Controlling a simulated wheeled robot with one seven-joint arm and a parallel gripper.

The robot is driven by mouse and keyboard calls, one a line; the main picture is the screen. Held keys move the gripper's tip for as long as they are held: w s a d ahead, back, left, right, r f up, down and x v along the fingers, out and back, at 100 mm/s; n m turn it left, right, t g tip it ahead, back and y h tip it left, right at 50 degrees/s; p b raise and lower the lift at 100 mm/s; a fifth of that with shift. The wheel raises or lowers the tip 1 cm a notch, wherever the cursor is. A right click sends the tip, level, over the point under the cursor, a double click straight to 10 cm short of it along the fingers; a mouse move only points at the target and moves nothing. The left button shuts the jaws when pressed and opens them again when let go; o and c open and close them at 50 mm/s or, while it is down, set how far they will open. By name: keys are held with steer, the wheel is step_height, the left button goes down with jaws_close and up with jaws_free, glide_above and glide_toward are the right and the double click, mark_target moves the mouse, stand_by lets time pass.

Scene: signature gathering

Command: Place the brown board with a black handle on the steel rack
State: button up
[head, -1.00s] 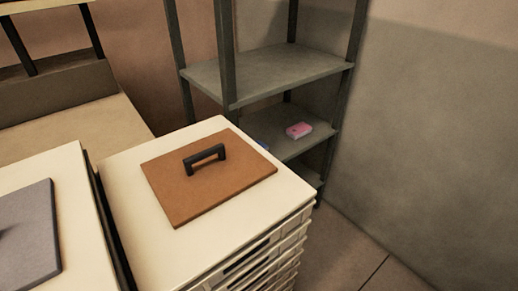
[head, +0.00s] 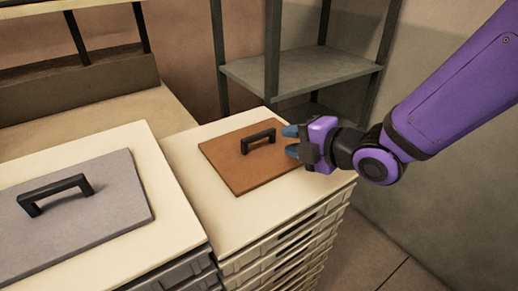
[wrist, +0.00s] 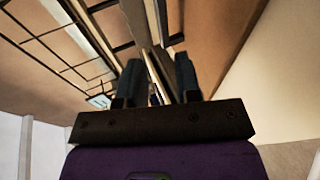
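The brown board (head: 232,170) lies flat on the cream top of the right-hand stack of crates. Its black handle (head: 258,140) stands upright near the board's middle. My gripper (head: 290,141) is just right of the handle, over or beside the board's right edge, with its blue fingers pointing left. The fingers are apart and nothing is between them; they also show spread in the wrist view (wrist: 157,82). The steel rack (head: 310,68) stands behind the stack, with a bare grey shelf in view. Its lower shelf is mostly hidden by the stack and my arm.
A grey board (head: 115,215) with a black handle lies on the left-hand stack's cream top (head: 85,160). A narrow gap separates the two stacks. A beige bench (head: 140,105) is at the back left. A wall (head: 450,190) closes the right side.

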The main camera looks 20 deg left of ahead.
mark_target(261, 137)
steer(key=shift+a+f, duration=0.2)
steer(key=shift+a, duration=0.3)
steer(key=x, duration=1)
steer(key=shift+w+d+f, duration=0.15)
steer(key=shift+d, duration=0.05)
jaws_close()
